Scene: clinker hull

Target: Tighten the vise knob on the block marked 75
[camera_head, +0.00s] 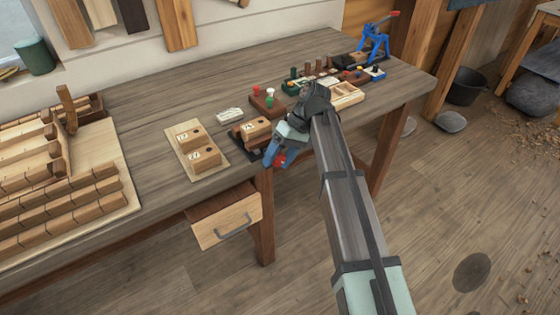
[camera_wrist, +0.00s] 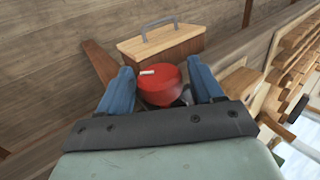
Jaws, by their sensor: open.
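A wooden block (camera_head: 257,127) with a dark hole sits in a dark vise (camera_head: 243,143) near the bench's front edge; its number is too small to read. The vise's red knob (camera_head: 279,161) shows beside my fingers. In the wrist view the round red knob (camera_wrist: 160,88), with a pale bar mark, lies between my two blue fingers. My gripper (camera_head: 272,155) is open, one finger on each side of the knob. In the wrist view, my gripper (camera_wrist: 160,82) shows a gap at the left finger; I cannot tell if the right finger touches.
Two similar numbered blocks (camera_head: 203,156) stand on a pale board (camera_head: 182,128) left of the vise. A drawer (camera_head: 226,216) juts out below the bench edge. Right of the vise are red and green pegs (camera_head: 270,97), a compartment tray (camera_head: 347,98) and a blue press (camera_head: 374,45).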

